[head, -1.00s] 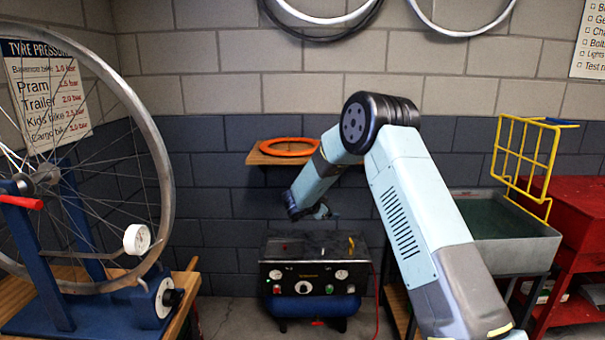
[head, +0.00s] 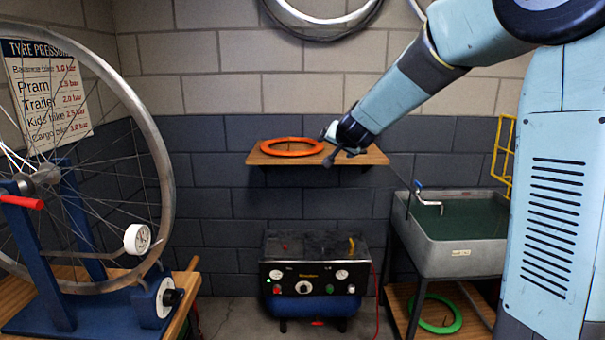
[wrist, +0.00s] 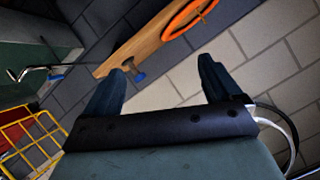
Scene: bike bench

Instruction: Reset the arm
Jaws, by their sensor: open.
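My gripper (head: 340,152) is raised in front of the wooden wall shelf (head: 372,156) in the head view, just right of the orange ring (head: 291,147) that lies on it. In the wrist view my gripper (wrist: 163,85) shows two dark fingers spread apart with nothing between them. The shelf (wrist: 145,42) and the orange ring (wrist: 190,17) appear beyond the fingers, tilted. My arm comes in from the upper right of the head view.
A compressor (head: 316,270) stands on the floor below the shelf. A water-filled sink (head: 462,252) with a tap is at right, a green ring (head: 437,328) beneath it. A wheel in a blue truing stand (head: 75,235) fills the left. A yellow wire basket (head: 503,150) is partly hidden.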

